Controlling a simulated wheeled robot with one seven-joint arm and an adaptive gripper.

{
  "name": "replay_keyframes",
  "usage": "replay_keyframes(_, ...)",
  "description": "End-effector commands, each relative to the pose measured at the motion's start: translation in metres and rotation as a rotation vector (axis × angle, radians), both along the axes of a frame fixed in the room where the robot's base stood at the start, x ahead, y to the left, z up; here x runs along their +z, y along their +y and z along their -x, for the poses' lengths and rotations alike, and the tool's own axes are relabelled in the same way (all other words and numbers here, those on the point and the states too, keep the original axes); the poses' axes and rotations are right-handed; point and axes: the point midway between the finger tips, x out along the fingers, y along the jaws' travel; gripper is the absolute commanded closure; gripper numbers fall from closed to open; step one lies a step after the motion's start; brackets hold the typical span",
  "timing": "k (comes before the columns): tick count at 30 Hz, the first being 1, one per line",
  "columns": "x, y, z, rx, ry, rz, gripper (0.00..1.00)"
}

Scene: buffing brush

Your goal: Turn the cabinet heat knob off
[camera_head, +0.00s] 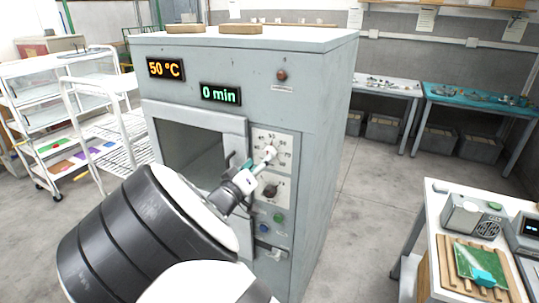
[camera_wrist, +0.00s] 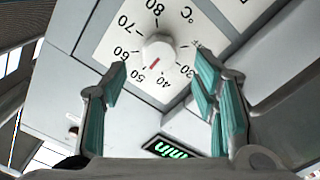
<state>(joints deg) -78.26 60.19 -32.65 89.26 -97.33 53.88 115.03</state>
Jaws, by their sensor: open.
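The heat knob (camera_wrist: 159,48) is a white knob with a red mark on a white dial plate in the wrist view, which shows it roughly upside down. Its red mark points near 50. Printed numbers run from 30 to 80 around it, with a °C sign. My gripper (camera_wrist: 158,68) is open, its teal-padded fingers to either side of and short of the knob; contact is not visible. In the head view my gripper (camera_head: 250,174) is at the front of the grey cabinet (camera_head: 310,130), by the dial plate (camera_head: 285,143). The cabinet display (camera_head: 165,68) reads 50 °C.
A second display (camera_head: 220,94) reads 0 min. Below the heat dial are a dark knob (camera_head: 271,190), a green button (camera_head: 278,218) and a blue button (camera_head: 263,228). A windowed door (camera_head: 237,128) lies left of the dials. A white rack (camera_head: 95,95) stands left.

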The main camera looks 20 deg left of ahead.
Motion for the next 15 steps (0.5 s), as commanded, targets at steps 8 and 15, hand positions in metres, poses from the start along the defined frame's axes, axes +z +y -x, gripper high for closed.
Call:
replay_keyframes(8,0.000,-0.004,-0.042,-0.002,-0.001,-0.001,0.46)
replay_keyframes(15,0.000,-0.004,-0.053,-0.001,0.000,-0.001,0.46)
